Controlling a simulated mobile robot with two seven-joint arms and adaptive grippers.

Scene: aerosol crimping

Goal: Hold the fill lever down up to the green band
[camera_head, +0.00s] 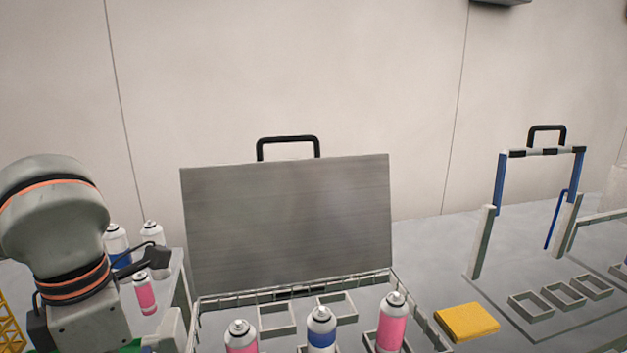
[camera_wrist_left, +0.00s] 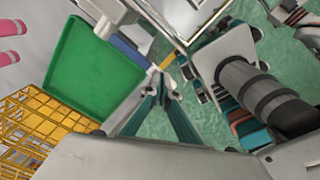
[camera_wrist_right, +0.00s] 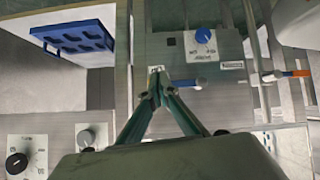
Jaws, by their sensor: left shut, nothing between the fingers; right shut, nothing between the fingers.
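In the right wrist view a short lever with a blue tip (camera_wrist_right: 190,84) sticks out sideways from a grey machine panel. A second lever with an orange tip (camera_wrist_right: 286,76) is further right. I cannot tell which is the fill lever, and no green band can be made out. My right gripper (camera_wrist_right: 157,76) is shut and empty, its fingertips at the inner end of the blue-tipped lever; contact is unclear. My left gripper (camera_wrist_left: 164,76) is shut and empty, beside a green tray. The head view does not show the levers or my right gripper.
A blue dial (camera_wrist_right: 203,35) and a black knob (camera_wrist_right: 16,163) are near the levers. An open case (camera_head: 287,225) holds several spray cans, with a yellow block (camera_head: 466,322) to its right. The green tray (camera_wrist_left: 90,65) and a yellow crate (camera_wrist_left: 35,130) are near my left gripper.

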